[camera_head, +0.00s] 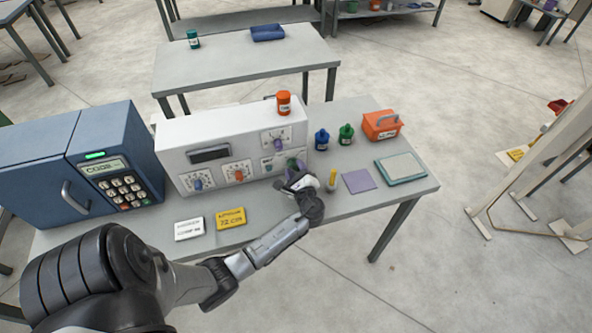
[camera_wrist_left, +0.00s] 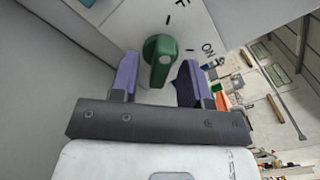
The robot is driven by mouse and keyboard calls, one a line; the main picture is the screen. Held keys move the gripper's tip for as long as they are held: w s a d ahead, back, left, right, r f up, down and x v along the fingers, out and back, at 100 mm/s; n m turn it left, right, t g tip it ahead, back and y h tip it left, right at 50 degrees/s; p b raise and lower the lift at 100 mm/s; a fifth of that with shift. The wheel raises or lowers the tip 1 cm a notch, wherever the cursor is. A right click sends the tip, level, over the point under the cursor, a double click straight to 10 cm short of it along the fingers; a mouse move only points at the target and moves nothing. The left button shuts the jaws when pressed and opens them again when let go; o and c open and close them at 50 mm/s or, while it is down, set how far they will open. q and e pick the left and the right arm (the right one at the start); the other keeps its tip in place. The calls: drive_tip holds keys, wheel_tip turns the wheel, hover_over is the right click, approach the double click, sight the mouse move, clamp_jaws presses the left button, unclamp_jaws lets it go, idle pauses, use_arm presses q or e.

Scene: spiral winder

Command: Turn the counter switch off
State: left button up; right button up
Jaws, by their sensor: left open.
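The green switch knob (camera_wrist_left: 159,62) is on the white winder panel, with an ON mark to its right and a partly cut-off OFF mark above it in the left wrist view. My left gripper (camera_wrist_left: 157,82) is open, with one purple finger on each side of the knob. Clear gaps show between the knob and both fingers. In the head view my left gripper (camera_head: 294,168) is at the lower right of the front of the white machine (camera_head: 185,133) and hides much of that knob. My right gripper is not in view.
The panel also has a blue knob (camera_head: 198,183), an orange knob (camera_head: 239,176) and a purple knob (camera_head: 279,143). An orange jar (camera_head: 284,103) stands on top. A yellow cylinder (camera_head: 332,180) and purple pad (camera_head: 358,181) are right of my gripper. A blue keypad cabinet (camera_head: 88,165) stands left.

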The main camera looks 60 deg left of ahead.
use_arm(q)
drive_tip(key=v, duration=1.2)
drive_tip(key=shift+d, duration=0.4)
drive_tip(key=shift+s+d, duration=0.2)
drive_tip(key=shift+d, duration=0.3)
